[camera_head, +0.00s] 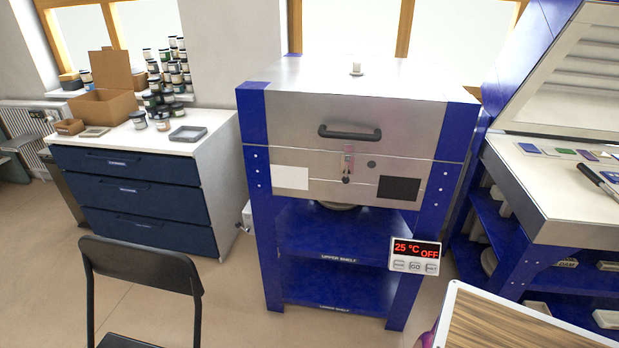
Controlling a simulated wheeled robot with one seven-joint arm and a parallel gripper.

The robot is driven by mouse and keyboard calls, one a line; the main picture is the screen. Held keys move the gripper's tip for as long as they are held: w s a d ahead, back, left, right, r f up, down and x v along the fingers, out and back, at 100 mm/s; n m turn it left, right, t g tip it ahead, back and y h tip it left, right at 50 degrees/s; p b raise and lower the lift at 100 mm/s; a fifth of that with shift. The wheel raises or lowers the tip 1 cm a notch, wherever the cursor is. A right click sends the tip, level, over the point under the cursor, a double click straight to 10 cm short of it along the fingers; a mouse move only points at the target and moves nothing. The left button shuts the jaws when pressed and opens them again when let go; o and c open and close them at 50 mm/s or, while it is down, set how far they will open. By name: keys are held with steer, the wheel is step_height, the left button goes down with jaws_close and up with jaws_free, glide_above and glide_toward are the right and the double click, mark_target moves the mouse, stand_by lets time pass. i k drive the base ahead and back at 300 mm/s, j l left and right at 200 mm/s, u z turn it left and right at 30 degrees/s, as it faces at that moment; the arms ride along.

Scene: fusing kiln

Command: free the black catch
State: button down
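The kiln (410,125) stands in the middle of the room, a metal box in a blue frame with its lid down. A small catch (347,168) sits on the kiln's front, across the seam below the lid's handle. Its upper part looks pinkish-grey and its lower end is a dark knob. It looks upright and closed, but it is too small to tell for sure. A dark bar handle (349,133) is on the lid above it. My gripper is not in view, and nothing touches the catch.
A control panel (414,256) reading 25 °C OFF hangs at the kiln's right leg. A black chair (140,262) stands front left. A wood-topped board (500,325) fills the lower right corner. A workbench (560,190) stands right, drawers (135,190) left. Floor before the kiln is clear.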

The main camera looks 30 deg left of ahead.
mark_target(346, 179)
steer(key=j+u, duration=0.1)
steer(key=u, duration=0.7)
steer(key=i+j+u, duration=0.1)
steer(key=u, duration=0.3)
